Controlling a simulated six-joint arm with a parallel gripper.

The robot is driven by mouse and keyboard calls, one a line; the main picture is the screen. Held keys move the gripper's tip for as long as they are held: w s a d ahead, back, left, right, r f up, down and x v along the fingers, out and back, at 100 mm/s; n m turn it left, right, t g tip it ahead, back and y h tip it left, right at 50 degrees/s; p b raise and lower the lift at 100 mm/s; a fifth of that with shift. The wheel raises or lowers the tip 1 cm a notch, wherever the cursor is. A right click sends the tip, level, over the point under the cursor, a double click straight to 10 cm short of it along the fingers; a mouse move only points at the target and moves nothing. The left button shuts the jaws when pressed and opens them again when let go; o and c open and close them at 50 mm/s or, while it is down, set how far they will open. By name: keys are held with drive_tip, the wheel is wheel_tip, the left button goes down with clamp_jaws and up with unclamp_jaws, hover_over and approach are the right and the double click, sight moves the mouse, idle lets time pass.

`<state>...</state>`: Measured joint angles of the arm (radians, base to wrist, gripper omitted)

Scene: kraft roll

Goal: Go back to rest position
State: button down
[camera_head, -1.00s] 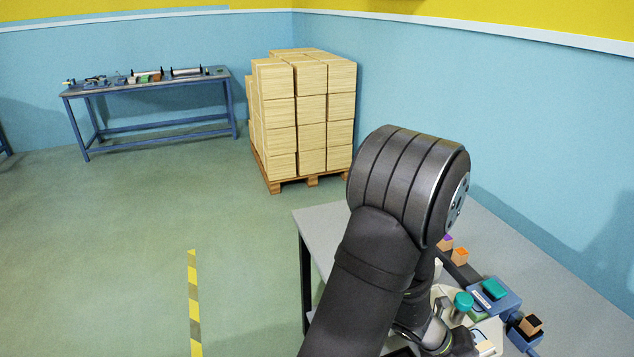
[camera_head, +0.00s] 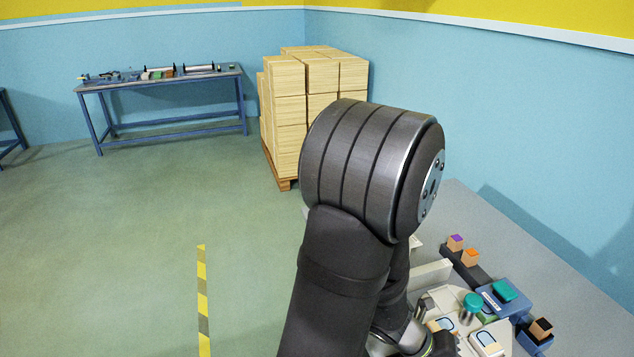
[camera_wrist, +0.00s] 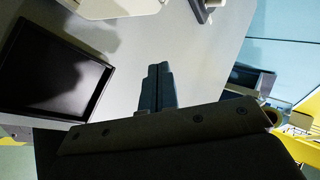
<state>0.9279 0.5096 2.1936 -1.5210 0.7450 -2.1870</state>
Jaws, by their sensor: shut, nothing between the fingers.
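My gripper (camera_wrist: 158,88) shows in the wrist view with its two dark blue fingers together and nothing between them. It is over a grey tabletop (camera_wrist: 130,35), apart from the things on it. In the head view my own dark arm fills the middle and hides the gripper.
A black tray-like panel (camera_wrist: 52,68) lies left in the wrist view. On the grey table (camera_head: 580,300) are a blue fixture with a green top (camera_head: 504,290), wooden blocks with purple (camera_head: 456,242), orange (camera_head: 471,257) and black (camera_head: 541,327) tops, and a pale machine (camera_head: 432,273). Stacked boxes (camera_head: 287,100) stand behind.

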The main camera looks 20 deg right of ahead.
drive_tip(key=a+r, duration=0.4)
drive_tip(key=d+f, duration=0.7)
drive_tip(key=d, duration=0.5)
drive_tip(key=shift+f, duration=0.15)
drive_tip(key=w+a, duration=0.1)
drive_tip(key=a, duration=0.1)
drive_tip(key=w+a, duration=0.2)
drive_tip(key=shift+w, duration=0.1)
drive_tip(key=shift+w+a, duration=0.4)
drive_tip(key=shift+w, duration=0.05)
